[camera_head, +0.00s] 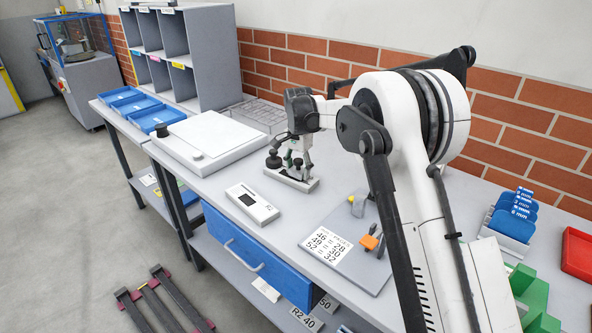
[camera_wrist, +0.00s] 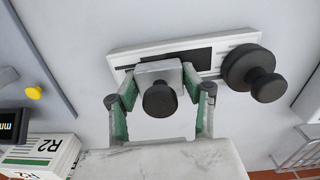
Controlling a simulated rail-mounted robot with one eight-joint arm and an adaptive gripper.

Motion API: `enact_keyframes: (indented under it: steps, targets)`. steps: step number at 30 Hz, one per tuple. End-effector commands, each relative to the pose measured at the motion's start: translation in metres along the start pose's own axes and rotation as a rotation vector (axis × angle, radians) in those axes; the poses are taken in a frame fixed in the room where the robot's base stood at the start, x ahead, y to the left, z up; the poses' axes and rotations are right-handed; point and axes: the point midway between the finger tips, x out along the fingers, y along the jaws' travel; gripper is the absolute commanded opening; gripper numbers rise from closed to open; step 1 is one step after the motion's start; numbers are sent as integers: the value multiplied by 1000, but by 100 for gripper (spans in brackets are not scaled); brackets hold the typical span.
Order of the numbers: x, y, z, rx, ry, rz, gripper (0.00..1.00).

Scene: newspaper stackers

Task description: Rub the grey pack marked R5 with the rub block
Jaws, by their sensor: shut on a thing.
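My gripper (camera_wrist: 158,80) is shut on a grey block with a round black knob, which I take to be the rub block (camera_wrist: 158,70). The block is over a pale holder (camera_wrist: 128,57) with a dark slot; I cannot tell whether it touches. In the head view, my gripper (camera_head: 296,160) is at this holder (camera_head: 303,185) on the bench. A second black-knobbed tool (camera_wrist: 252,72) is at the holder's other end. No label reading R5 can be made out. A pack marked R2 (camera_wrist: 42,148) shows in the wrist view's lower left corner.
A white device with a dark display (camera_head: 252,203) and a number board (camera_head: 345,255) with an orange-handled tool lie nearer the front edge. A white flat unit (camera_head: 205,140) is left. My arm hides much of the bench at right. Labelled packs (camera_head: 305,316) lie below.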

Motion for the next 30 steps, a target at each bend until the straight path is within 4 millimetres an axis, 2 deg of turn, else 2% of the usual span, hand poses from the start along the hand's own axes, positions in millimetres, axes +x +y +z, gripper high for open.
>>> enact_keyframes:
  steps: [19,30]
  targets:
    - [0,20,0,1,0,1,0]
    - [-2,21,0,0,0,0,0]
